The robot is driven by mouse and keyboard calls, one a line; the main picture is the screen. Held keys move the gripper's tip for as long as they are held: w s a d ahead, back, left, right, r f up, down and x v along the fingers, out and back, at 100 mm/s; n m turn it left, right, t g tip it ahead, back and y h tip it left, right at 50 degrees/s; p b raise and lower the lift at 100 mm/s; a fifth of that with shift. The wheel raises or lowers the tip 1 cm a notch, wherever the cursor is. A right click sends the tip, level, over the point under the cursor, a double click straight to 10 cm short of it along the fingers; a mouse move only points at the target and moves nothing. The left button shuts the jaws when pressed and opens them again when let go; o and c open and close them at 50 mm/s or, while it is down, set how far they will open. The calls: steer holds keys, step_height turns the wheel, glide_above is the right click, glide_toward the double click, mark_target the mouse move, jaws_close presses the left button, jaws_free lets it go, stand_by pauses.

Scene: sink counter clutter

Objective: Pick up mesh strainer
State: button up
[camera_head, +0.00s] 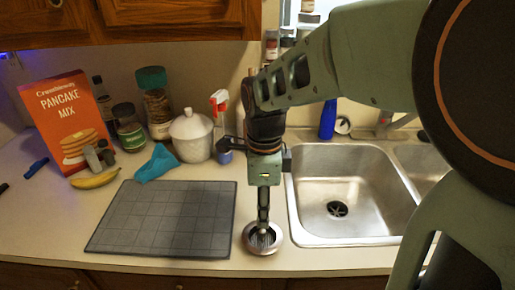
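The mesh strainer (274,246) is a small round metal piece with a pale rim and a dark, slatted-looking middle. It sits at the counter's front, between the grey mat and the sink. My gripper (263,228) points straight down over it, with the fingertips at or just above its middle. The fingers line up one behind the other from this view, so I cannot tell whether they are open or shut, or whether they touch the strainer. The fingers cover part of the strainer's far side.
A grey gridded mat (160,220) lies left of the strainer. The metal sink (345,180) is close on the right. Behind the mat are a blue cloth (157,163), a lidded white jar (191,138), a spray bottle (222,130), a banana (95,181) and a pancake mix box (65,120).

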mark_target(262, 230)
step_height(262, 230, down, 8)
steer(key=shift+w+r, duration=0.1)
steer(key=shift+r, duration=0.05)
stand_by(0.3)
steer(key=shift+c, duration=0.3)
jaws_close()
